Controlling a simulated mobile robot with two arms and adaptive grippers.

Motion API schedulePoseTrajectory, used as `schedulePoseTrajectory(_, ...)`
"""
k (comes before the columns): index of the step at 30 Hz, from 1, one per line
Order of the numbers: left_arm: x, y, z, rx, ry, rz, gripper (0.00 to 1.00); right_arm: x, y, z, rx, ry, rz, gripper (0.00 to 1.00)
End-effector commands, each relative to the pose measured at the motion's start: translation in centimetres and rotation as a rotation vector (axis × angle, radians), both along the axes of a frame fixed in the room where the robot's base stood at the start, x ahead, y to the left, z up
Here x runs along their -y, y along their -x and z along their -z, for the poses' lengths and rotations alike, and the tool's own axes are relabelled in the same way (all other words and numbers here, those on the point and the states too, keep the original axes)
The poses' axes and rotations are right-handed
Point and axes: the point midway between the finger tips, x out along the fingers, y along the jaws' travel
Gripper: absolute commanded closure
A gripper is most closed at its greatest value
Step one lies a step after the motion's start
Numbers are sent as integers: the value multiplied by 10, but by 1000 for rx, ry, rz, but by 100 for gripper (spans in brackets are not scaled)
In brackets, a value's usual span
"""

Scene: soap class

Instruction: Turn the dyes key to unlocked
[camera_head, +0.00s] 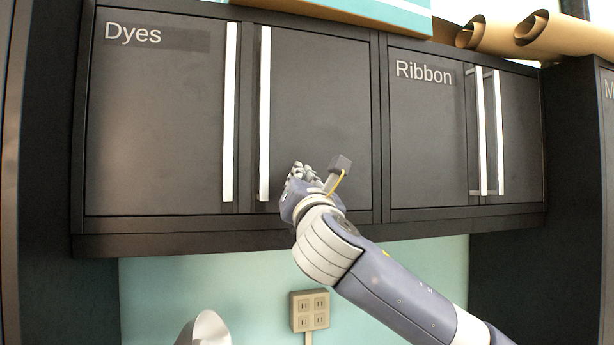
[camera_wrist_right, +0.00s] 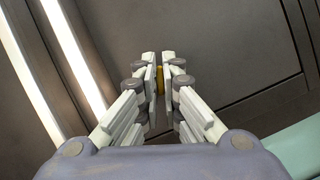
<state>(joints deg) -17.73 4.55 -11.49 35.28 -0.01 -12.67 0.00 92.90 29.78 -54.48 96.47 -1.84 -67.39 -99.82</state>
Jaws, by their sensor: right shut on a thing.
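The dyes cabinet (camera_head: 160,130) is dark, with a "Dyes" label at its upper left and two doors, both shut. Its two white vertical handles (camera_head: 230,110) stand side by side at the middle. My right gripper (camera_head: 303,172) is at the lower part of its right door. In the right wrist view my right gripper (camera_wrist_right: 158,80) is nearly closed on a small yellow key (camera_wrist_right: 160,78) against the dark door. Most of the key is hidden between the fingers, so its turn angle cannot be told. My left gripper is not in view.
The ribbon cabinet (camera_head: 425,140) is to the right, one of its doors standing slightly proud. Brown paper rolls (camera_head: 540,35) lie on top. Below are a teal wall, a power outlet (camera_head: 310,310) and a white rounded object (camera_head: 204,330).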

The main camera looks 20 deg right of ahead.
Motion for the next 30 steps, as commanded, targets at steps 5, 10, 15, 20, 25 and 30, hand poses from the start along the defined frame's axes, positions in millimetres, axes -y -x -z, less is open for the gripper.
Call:
schedulePoseTrajectory(5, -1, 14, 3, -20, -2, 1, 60, -4, -8, -1, -1, -171, -6, 100)
schedulePoseTrajectory(10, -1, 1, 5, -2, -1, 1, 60, -3, -9, -1, -6, -333, -6, 100)
schedulePoseTrajectory(15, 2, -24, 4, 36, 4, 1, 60, -3, -9, -2, -12, -496, -5, 100)
schedulePoseTrajectory(20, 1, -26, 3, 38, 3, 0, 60, -3, -9, -2, -17, -647, -4, 100)
schedulePoseTrajectory(25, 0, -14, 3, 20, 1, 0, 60, -3, -9, -3, -23, -807, -3, 100)
schedulePoseTrajectory(30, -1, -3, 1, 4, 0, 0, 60, -3, -9, -3, -28, -951, -3, 100)
